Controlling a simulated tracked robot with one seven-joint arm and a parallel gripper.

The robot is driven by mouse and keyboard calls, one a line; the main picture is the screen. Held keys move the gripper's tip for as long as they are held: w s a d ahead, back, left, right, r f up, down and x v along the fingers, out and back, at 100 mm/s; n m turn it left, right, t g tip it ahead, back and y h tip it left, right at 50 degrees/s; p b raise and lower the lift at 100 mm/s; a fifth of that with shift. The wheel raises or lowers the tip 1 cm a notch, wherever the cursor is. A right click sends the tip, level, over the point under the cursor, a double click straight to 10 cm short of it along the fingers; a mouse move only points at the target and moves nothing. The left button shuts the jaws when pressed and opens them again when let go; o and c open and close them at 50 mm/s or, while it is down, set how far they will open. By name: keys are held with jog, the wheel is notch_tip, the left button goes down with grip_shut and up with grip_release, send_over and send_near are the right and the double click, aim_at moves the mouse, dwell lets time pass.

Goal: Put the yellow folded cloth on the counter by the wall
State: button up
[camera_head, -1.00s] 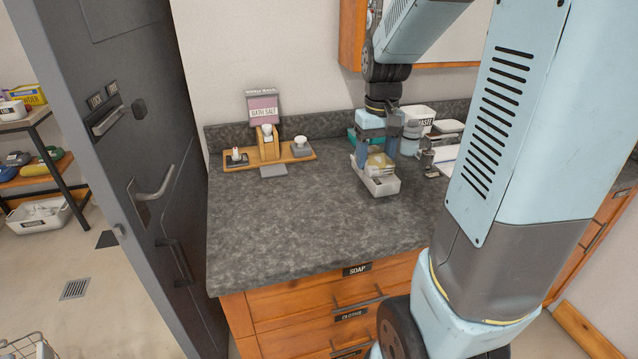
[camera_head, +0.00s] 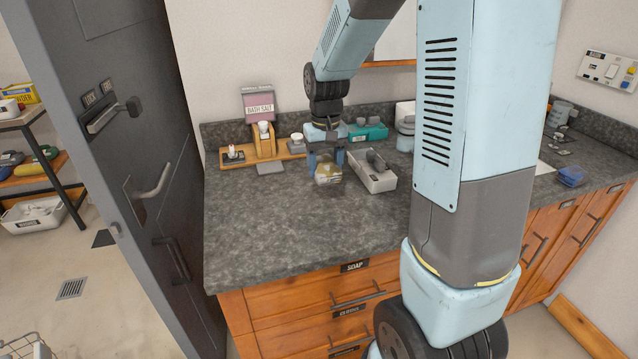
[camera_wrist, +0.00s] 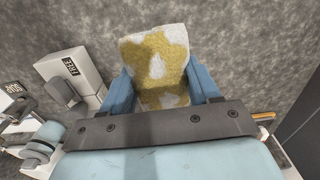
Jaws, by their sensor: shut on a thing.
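The yellow folded cloth (camera_head: 328,174), patterned with white, hangs between the fingers of my gripper (camera_head: 326,160). In the wrist view the cloth (camera_wrist: 158,62) lies between the two blue fingers of my gripper (camera_wrist: 160,88), which is shut on it. The cloth is over the grey speckled counter (camera_head: 270,225), left of a white tray. I cannot tell whether its lower edge touches the counter. Part of the cloth is hidden by the fingers.
The white tray (camera_head: 372,182) holds grey items right beside the gripper. A wooden stand (camera_head: 264,148) with small bottles and a bath salt box (camera_head: 258,108) is at the back left. A teal box (camera_head: 368,133) stands behind. The counter's front left is clear.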

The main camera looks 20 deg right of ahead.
send_over(313, 195)
notch_tip(313, 195, down, 4)
jog(key=shift+w+f, duration=0.1)
jog(key=shift+f, duration=1.5)
jog(key=o, duration=1.2)
